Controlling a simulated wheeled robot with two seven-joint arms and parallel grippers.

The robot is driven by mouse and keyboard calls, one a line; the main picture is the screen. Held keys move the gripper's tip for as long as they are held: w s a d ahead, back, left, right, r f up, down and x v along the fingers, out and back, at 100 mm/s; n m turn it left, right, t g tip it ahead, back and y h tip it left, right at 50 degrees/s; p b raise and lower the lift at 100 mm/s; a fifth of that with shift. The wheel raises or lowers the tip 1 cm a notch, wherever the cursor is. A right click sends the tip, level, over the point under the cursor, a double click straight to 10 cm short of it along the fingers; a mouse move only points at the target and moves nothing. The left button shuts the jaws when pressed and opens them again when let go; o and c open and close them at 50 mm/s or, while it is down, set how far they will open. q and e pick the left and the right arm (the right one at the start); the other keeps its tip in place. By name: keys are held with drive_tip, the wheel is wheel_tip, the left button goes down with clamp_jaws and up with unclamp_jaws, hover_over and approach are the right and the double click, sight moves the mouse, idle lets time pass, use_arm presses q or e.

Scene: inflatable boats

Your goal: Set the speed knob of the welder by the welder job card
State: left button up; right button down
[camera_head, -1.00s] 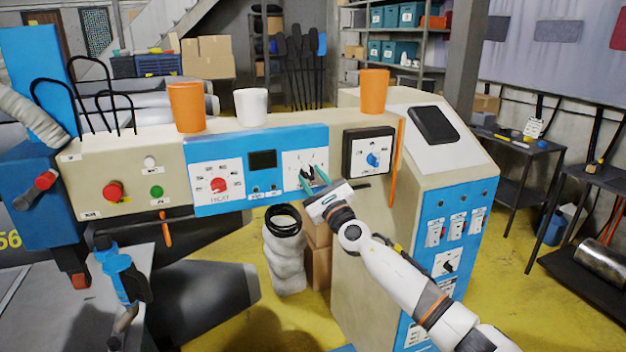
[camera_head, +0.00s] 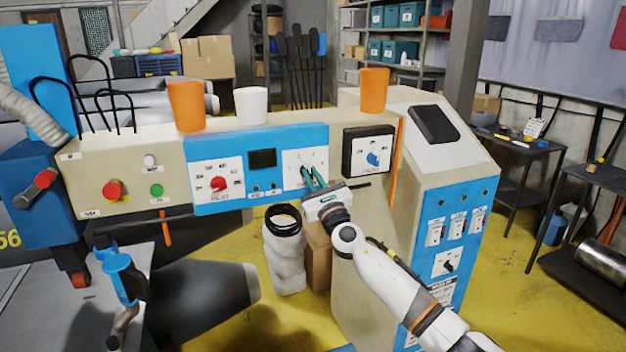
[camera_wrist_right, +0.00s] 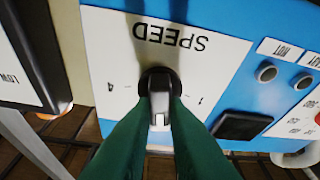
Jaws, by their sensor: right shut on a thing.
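The welder's blue control panel (camera_head: 326,146) has a white speed plate (camera_head: 300,160) with a dial scale. My right gripper (camera_head: 312,178) is at this plate, its green fingers closed on the speed knob, which they mostly hide in the head view. In the right wrist view, the grey speed knob (camera_wrist_right: 160,92) sits between the green fingers (camera_wrist_right: 160,118). The label SPEED (camera_wrist_right: 170,38) shows upside down, with a 4 to the left and a 1 to the right. I cannot tell the knob's exact setting. The left gripper is not in view. No job card can be read.
The red heat knob (camera_head: 218,183) and a small dark display (camera_head: 262,159) are left of the speed plate. A black box with a blue knob (camera_head: 372,158) is to the right. Orange cups (camera_head: 186,105) and a white cup (camera_head: 251,105) stand on top. A white card (camera_head: 535,126) stands on the far bench.

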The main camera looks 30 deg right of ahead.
drive_tip(key=m+h, duration=0.1)
drive_tip(key=m, duration=0.2)
drive_tip(key=m+g+h, duration=0.1)
drive_tip(key=m+h, duration=0.1)
drive_tip(key=m, duration=0.2)
drive_tip(key=shift+a+h, duration=0.1)
drive_tip(key=shift+h, duration=0.2)
drive_tip(key=m+g+h, duration=0.1)
drive_tip(key=m, duration=0.2)
drive_tip(key=m+g+h, duration=0.1)
drive_tip(key=m, duration=0.3)
drive_tip(key=shift+m+h, duration=0.3)
drive_tip(key=shift+h, duration=0.1)
drive_tip(key=m+g+h+p, duration=0.1)
drive_tip(key=m+g, duration=0.1)
drive_tip(key=m, duration=0.2)
drive_tip(key=shift+r+m, duration=0.15)
drive_tip(key=shift+m, duration=0.15)
drive_tip(key=shift+m+g+p, duration=0.6)
drive_tip(key=shift+m+g, duration=0.1)
drive_tip(key=shift+m, duration=1.1)
drive_tip(key=c, duration=1.4)
unclamp_jaws()
drive_tip(key=shift+c, duration=0.2)
